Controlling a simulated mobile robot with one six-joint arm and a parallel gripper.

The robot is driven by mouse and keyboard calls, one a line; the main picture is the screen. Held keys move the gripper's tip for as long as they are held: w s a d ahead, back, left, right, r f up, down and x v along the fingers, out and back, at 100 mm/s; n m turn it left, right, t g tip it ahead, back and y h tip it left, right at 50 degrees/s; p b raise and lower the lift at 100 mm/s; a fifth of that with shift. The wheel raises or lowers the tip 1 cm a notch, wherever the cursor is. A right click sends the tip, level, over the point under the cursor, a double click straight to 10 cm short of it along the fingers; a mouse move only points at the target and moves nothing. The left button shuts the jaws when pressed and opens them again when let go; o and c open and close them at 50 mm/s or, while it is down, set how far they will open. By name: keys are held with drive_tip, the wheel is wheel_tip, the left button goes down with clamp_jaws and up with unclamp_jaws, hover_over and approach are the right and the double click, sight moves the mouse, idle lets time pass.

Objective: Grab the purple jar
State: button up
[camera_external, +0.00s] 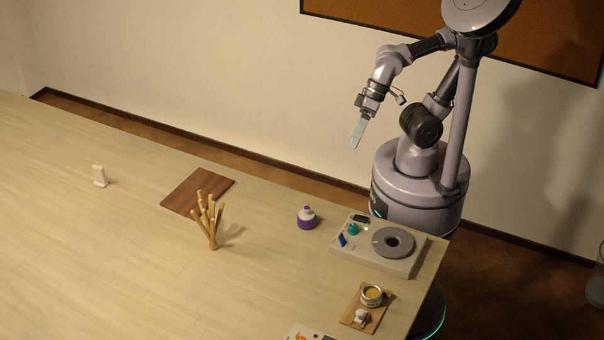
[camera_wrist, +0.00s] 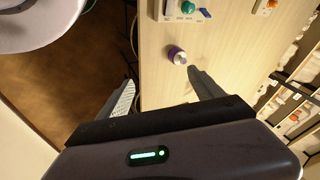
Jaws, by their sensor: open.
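The purple jar (camera_external: 307,219) stands upright on the wooden table, with a pale upper part and a small purple top. It also shows in the wrist view (camera_wrist: 177,56), beyond the tip of the right finger. My gripper (camera_external: 355,135) is in the air above and behind the table's far edge, up and to the right of the jar. It is apart from the jar. In the wrist view my gripper (camera_wrist: 160,92) has its two fingers spread with nothing between them.
A grey device with a round dial (camera_external: 380,244) stands just right of the jar. A wooden branch stand (camera_external: 212,225) and a dark brown board (camera_external: 190,195) are to its left. A small tray (camera_external: 352,319) holds a bowl (camera_external: 372,296). Bare tabletop lies in front of the jar.

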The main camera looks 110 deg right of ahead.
drive_tip(key=w+a+r+m+g+p, duration=0.25)
drive_tip(key=w+m, duration=0.35)
drive_tip(key=w, duration=0.3)
drive_tip(key=m+g+h+p, duration=0.2)
drive_tip(key=m+g, duration=0.1)
drive_tip(key=m, duration=0.4)
hover_over(307, 207)
wheel_tip(307, 207, down, 6)
wheel_tip(307, 207, down, 11)
drive_tip(key=b, duration=0.4)
drive_tip(key=shift+s+f+b, duration=0.1)
drive_tip(key=shift+b, duration=0.3)
wheel_tip(307, 207, down, 6)
drive_tip(key=b, duration=0.2)
drive_tip(key=shift+b, duration=0.3)
drive_tip(key=shift+c, duration=1)
clamp_jaws()
